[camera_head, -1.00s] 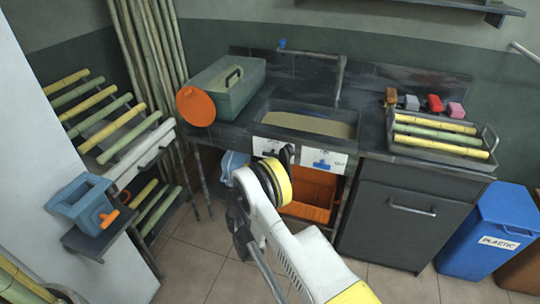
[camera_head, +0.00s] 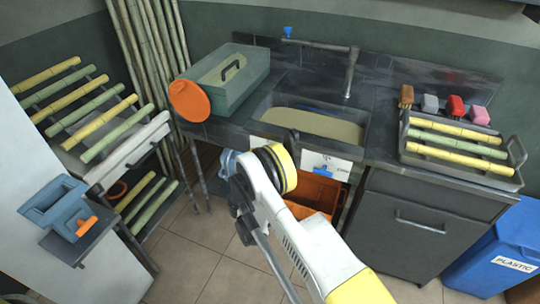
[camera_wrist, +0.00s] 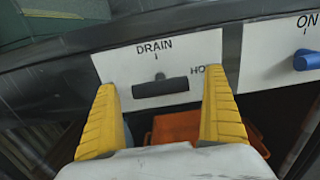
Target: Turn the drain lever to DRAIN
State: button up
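The drain lever (camera_wrist: 160,87) is a dark bar lying roughly horizontal on a white label plate (camera_wrist: 118,66) in the wrist view. The word DRAIN and a tick stand above it, and a partly covered HO… label is at its right end. My gripper (camera_wrist: 160,92) is open and empty, its yellow fingers to the left and right of the lever. The gap in depth cannot be told, and no contact is clear. In the head view my arm covers the lever area below the sink (camera_head: 315,122).
A blue knob (camera_wrist: 307,60) marked ON is on the plate to the right. An orange crate (camera_head: 312,194) sits under the counter. A green box (camera_head: 225,85) stands left of the sink and a tray of cane (camera_head: 512,160) right of it. A blue bin (camera_head: 490,245) stands at the right.

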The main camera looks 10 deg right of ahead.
jog(key=c, duration=1.1)
jog(key=shift+m, duration=0.3)
jog(key=shift+c, duration=0.2)
jog(key=m, duration=0.3)
jog(key=shift+m, duration=0.4)
jog(key=m, duration=0.9)
jog(key=shift+d, duration=0.1)
jog(key=shift+m, duration=2.2)
jog(key=o, duration=1.1)
jog(key=shift+s, duration=0.1)
jog(key=shift+o, duration=0.2)
